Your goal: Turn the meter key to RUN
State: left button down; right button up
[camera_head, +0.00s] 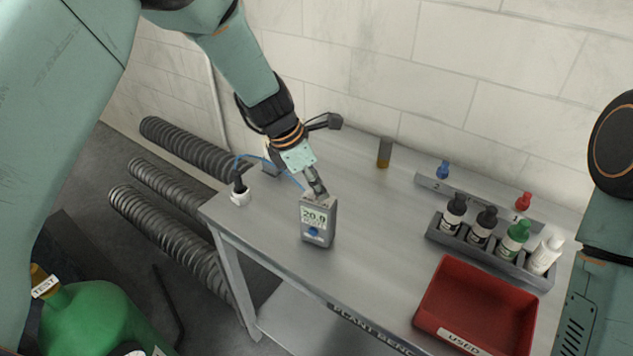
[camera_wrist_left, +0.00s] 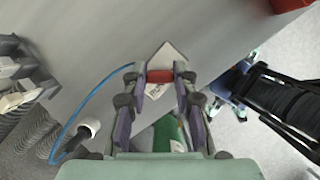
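The meter (camera_head: 304,228) is a small grey box standing upright on the bench, with a lit display reading about 20.0. My left gripper (camera_head: 319,192) points down at the meter's top edge, above the display and apart from the blue knob. In the left wrist view its two fingers (camera_wrist_left: 162,82) stand apart, with a small red piece (camera_wrist_left: 160,76) between the tips. I cannot tell whether they touch it. The key's marking cannot be read. My right arm shows at the right edge; its gripper is out of view.
A white-based probe (camera_head: 240,197) with a blue cable stands left of the meter. A bottle rack (camera_head: 485,258) and a red tray (camera_head: 475,295) marked USED are to the right. A green cylinder (camera_head: 95,320) stands at lower left. The bench between meter and rack is clear.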

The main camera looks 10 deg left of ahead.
pick_arm(q)
jog(key=c, duration=1)
grip_release()
jog(key=shift+c, duration=0.2)
jog(key=v, duration=1.2)
jog(key=shift+c, duration=0.4)
